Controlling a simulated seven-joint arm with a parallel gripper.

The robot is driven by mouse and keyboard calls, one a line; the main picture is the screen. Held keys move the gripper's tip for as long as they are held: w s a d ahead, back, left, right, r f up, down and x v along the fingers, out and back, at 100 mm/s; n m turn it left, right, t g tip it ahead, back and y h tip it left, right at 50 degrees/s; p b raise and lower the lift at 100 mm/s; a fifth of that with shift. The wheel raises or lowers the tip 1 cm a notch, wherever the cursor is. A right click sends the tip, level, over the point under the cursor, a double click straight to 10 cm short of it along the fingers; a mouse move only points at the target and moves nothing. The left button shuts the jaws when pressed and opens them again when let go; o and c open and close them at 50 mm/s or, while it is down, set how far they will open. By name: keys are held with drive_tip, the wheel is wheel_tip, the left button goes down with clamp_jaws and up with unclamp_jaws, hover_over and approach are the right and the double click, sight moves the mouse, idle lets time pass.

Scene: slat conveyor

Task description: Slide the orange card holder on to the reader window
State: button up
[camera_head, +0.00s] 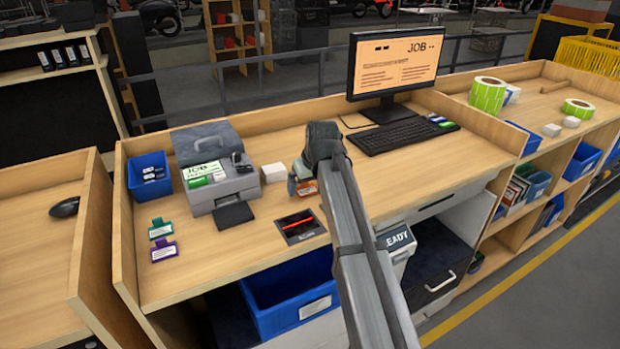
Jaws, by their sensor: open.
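The orange card holder (307,188) stands on the bench top, just below and partly hidden by my gripper (304,172). A small teal-grey patch shows at its left side; I cannot tell what it belongs to. My gripper is open, at the holder; its fingertips are largely hidden, so contact cannot be made out. The reader window (300,226) is a dark square with a red line, set in the bench top, in front of the orange holder and apart from it. A green card holder (160,229) and a purple card holder (163,250) stand at the left.
A grey printer (218,180) stands left of the reader, with a small white block (273,173) beside it. A blue bin (149,175) is at the back left. The keyboard (402,134) and monitor (394,65) are at the right.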

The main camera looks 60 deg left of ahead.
sight(298, 223)
drive_tip(key=shift+f, duration=0.2)
drive_tip(key=c, duration=1.1)
drive_tip(key=shift+s+d, duration=1.3)
drive_tip(key=shift+d, duration=0.45)
drive_tip(key=shift+s+d, duration=1.25)
drive_tip(key=shift+d, duration=0.45)
drive_tip(key=shift+s+d, duration=1.3)
drive_tip(key=shift+d, duration=0.45)
drive_tip(key=o, duration=1.1)
drive_tip(key=shift+c, duration=0.2)
